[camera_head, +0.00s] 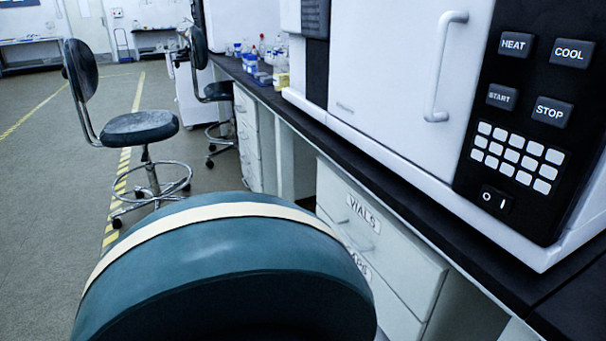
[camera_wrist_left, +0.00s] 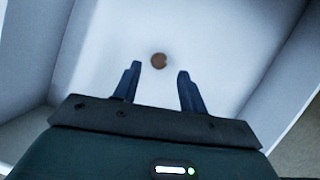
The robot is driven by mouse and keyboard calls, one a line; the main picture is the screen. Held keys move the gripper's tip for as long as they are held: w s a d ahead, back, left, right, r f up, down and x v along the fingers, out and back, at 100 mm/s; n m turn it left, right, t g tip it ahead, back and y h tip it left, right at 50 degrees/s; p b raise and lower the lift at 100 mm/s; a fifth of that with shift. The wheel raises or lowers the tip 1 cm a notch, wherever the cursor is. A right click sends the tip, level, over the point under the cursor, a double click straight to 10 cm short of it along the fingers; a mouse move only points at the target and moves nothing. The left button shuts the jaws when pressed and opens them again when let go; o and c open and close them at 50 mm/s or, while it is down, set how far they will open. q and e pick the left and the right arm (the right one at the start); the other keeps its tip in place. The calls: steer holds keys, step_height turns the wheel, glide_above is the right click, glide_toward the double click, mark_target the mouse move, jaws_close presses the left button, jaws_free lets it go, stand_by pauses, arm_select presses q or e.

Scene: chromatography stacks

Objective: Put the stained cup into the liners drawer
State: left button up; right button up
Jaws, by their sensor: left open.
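In the left wrist view my left gripper (camera_wrist_left: 157,84) is open, its two dark fingers apart with nothing between them. A small brown round thing (camera_wrist_left: 158,60) shows just beyond the fingertips, on a white surface inside what looks like an open drawer (camera_wrist_left: 225,45). It may be the stained cup seen from above, but I cannot tell for sure. No label shows on that drawer. In the head view no drawer marked liners is readable, and neither gripper shows. My large teal arm link hides the lower middle.
In the head view a drawer labelled VIALS (camera_head: 360,215) sits under the dark bench top (camera_head: 375,175), with another partly hidden labelled drawer (camera_head: 395,300) below it. A large white machine (camera_head: 395,90) stands on the bench. Stools (camera_head: 140,127) stand on the floor to the left.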

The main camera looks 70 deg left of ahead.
arm_select(q)
steer(key=p+v, duration=0.4)
steer(key=v, duration=0.4)
steer(key=shift+r, duration=0.15)
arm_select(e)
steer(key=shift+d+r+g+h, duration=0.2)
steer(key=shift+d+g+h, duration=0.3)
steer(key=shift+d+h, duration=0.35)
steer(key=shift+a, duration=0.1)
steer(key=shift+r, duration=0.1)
